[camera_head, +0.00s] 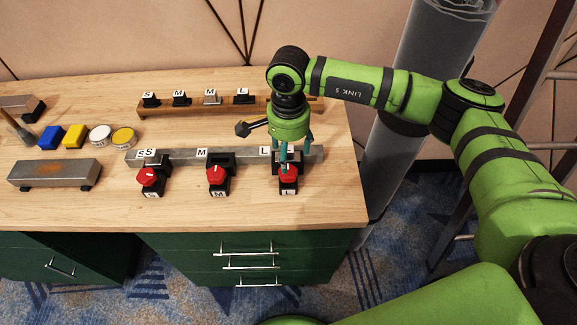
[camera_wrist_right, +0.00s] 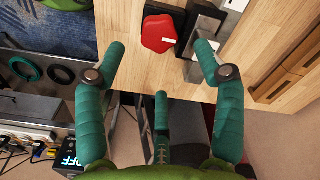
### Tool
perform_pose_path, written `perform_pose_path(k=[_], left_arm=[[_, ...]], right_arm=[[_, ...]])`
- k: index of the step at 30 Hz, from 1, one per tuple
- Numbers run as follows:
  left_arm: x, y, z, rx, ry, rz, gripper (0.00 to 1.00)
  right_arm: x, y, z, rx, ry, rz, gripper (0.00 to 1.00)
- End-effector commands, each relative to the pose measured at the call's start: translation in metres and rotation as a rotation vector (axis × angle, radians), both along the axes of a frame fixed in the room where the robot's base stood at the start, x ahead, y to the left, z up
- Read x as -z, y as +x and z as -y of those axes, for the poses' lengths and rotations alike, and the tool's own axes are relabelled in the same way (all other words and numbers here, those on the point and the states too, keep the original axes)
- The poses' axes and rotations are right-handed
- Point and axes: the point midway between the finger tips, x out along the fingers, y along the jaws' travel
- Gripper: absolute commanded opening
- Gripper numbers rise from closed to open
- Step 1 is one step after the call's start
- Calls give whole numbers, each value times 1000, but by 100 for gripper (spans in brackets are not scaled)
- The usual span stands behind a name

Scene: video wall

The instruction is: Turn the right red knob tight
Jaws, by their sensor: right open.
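The right red knob (camera_head: 288,179) is on a black block labelled L near the right end of a grey bar on the table. My right gripper (camera_head: 290,160) points down over this block and partly covers the knob in the head view. The gripper is open and holds nothing. My left gripper is not in view.
A middle red knob (camera_head: 216,174) and a left red knob (camera_head: 148,177) are on the same grey bar (camera_head: 183,158). A wooden rack (camera_head: 190,107) with labelled black pieces stands behind. Blue and yellow blocks and cans are at left. The table's front edge is close to the knobs.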

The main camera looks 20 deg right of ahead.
Motion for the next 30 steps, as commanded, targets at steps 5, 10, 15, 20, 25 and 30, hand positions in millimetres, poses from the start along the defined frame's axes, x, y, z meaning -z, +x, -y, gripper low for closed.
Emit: perform_pose_path(k=[5, 10, 15, 20, 25, 30], left_arm=[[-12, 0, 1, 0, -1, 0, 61], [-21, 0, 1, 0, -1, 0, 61], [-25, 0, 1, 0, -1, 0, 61], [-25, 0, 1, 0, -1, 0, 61], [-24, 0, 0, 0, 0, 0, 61], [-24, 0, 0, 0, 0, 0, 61]], right_arm=[[22, -2, 1, 1, -5, -7, 70], [47, -2, 0, 1, -1, -5, 70], [64, -1, -1, 0, 0, -4, 70], [68, -1, -1, -1, 1, -2, 70], [68, -1, -1, 0, 1, -2, 62], [68, -1, -1, 0, 1, -2, 13]])
